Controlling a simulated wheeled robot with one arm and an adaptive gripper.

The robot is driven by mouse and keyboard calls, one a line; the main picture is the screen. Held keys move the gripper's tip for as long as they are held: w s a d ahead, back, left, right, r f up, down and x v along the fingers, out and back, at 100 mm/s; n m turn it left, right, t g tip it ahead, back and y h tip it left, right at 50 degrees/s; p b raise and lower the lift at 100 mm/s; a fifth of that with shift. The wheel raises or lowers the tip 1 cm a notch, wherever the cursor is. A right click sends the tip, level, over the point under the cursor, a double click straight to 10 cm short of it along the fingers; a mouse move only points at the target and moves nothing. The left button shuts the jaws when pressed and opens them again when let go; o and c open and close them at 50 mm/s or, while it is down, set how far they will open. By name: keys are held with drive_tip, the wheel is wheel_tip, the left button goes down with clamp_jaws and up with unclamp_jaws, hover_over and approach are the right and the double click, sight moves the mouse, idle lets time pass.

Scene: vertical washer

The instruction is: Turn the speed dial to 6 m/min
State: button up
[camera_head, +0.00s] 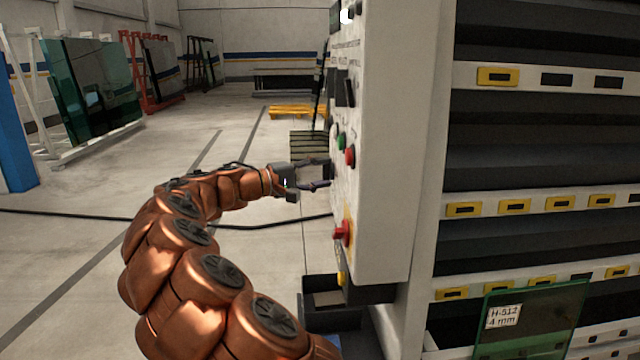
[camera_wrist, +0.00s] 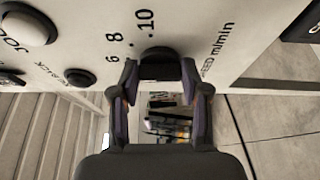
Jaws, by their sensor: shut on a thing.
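The speed dial (camera_wrist: 160,64) is a dark round knob on the white control panel (camera_head: 386,160), by the printed numbers 6, 8 and 10 and the words "SPEED m/min". My gripper (camera_wrist: 160,82) is shut on the dial, with one finger on each side of it in the wrist view. In the head view my gripper (camera_head: 318,174) reaches the panel's left face from the left, below the green and red buttons. The dial's pointer and the lower numbers are hidden, so I cannot tell its setting.
A green button (camera_head: 341,141) and a red button (camera_head: 350,155) sit above my gripper. A red mushroom button (camera_head: 342,232) is below it. In the wrist view a white jog button (camera_wrist: 30,25) and a small dark knob (camera_wrist: 79,77) are at left. Open floor (camera_head: 240,140) lies left of the panel.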

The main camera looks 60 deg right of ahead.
idle(0.6)
drive_tip(key=o, duration=1.1)
drive_tip(key=shift+o, duration=0.2)
drive_tip(key=v, duration=1.2)
drive_tip(key=shift+f, duration=0.1)
